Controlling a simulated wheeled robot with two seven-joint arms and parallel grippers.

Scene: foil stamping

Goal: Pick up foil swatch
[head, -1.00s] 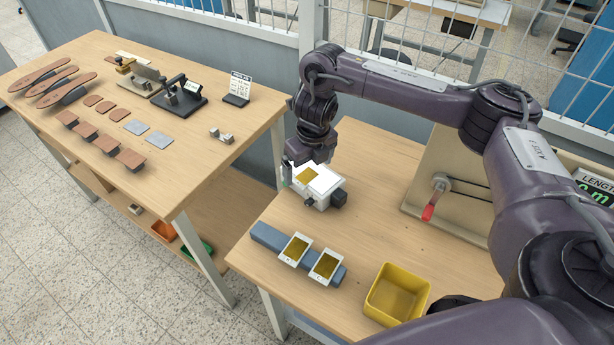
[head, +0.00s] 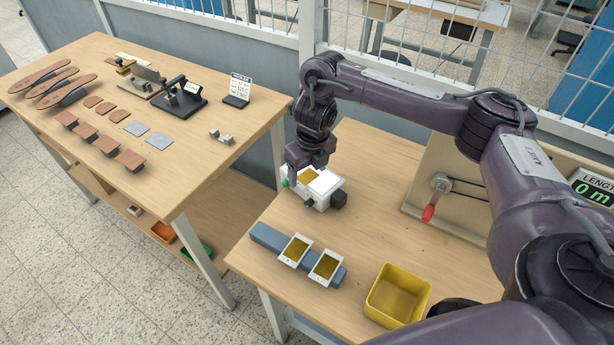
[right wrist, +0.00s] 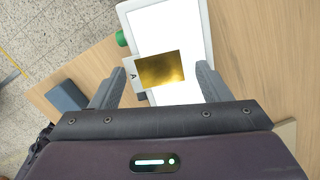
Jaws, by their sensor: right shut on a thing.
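A gold foil swatch on a white card marked A (right wrist: 160,68) is at the white device (head: 328,187); in the head view the swatch (head: 308,175) shows just below my right gripper (head: 304,178). In the right wrist view my right gripper (right wrist: 158,88) has a finger on either side of the card and is shut on it. Whether the card is clear of the device, I cannot tell. Two more gold swatches, one on the left (head: 295,249) and one on the right (head: 326,266), lie on a blue-grey rest (head: 265,236). My left gripper is not in view.
A yellow bin (head: 397,293) stands at the front of the table (head: 375,235). A panel with a red-handled crank (head: 432,205) is at the right. The left table (head: 75,95) holds leather pieces and a small press. Bare tabletop lies between device and bin.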

